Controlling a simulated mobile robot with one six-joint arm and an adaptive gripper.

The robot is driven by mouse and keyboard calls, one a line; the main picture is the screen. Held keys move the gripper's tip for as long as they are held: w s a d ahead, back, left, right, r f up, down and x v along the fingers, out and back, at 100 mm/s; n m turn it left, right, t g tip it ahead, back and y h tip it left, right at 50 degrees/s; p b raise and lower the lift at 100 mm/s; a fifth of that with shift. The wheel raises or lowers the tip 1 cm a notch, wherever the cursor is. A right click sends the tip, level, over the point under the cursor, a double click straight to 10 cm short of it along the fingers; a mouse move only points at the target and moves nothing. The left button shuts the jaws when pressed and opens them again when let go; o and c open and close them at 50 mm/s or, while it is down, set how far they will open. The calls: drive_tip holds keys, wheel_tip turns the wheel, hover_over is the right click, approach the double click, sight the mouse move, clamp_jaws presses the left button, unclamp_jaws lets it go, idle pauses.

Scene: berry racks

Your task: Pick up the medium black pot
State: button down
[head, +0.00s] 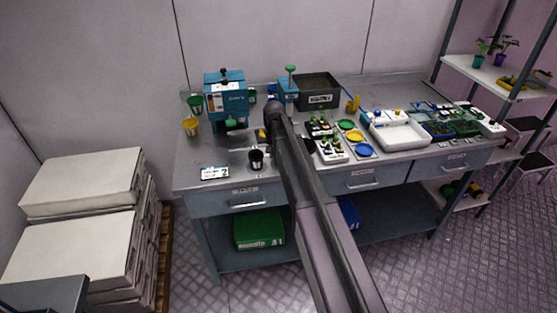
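A black pot (257,160) stands upright near the front edge of the metal workbench (190,160), left of my arm. It is the only black pot I can make out, and its size class cannot be told for sure. My arm reaches from the bottom of the view up over the bench and passes just right of the pot. My gripper cannot be made out; the arm hides the part of the bench behind it. Nothing is seen touching the pot.
A blue machine (226,97) stands behind the pot, with a green pot (195,103) and a yellow pot (190,127) beside it. A number card (214,173) lies left of the pot. Seedling trays (331,150), coloured dishes (355,136) and a white tray (400,141) fill the right side.

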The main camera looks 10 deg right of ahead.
drive_tip(key=shift+r, duration=0.15)
idle(0.5)
wheel_tip(320, 180, up, 3)
drive_tip(key=p, duration=0.3)
drive_tip(key=shift+r+p, duration=0.15)
drive_tip(key=shift+p, duration=0.2)
drive_tip(key=s+r+p, duration=0.1)
drive_tip(key=s, duration=1.5)
drive_tip(key=shift+a+r, duration=0.2)
drive_tip(key=shift+s, duration=0.1)
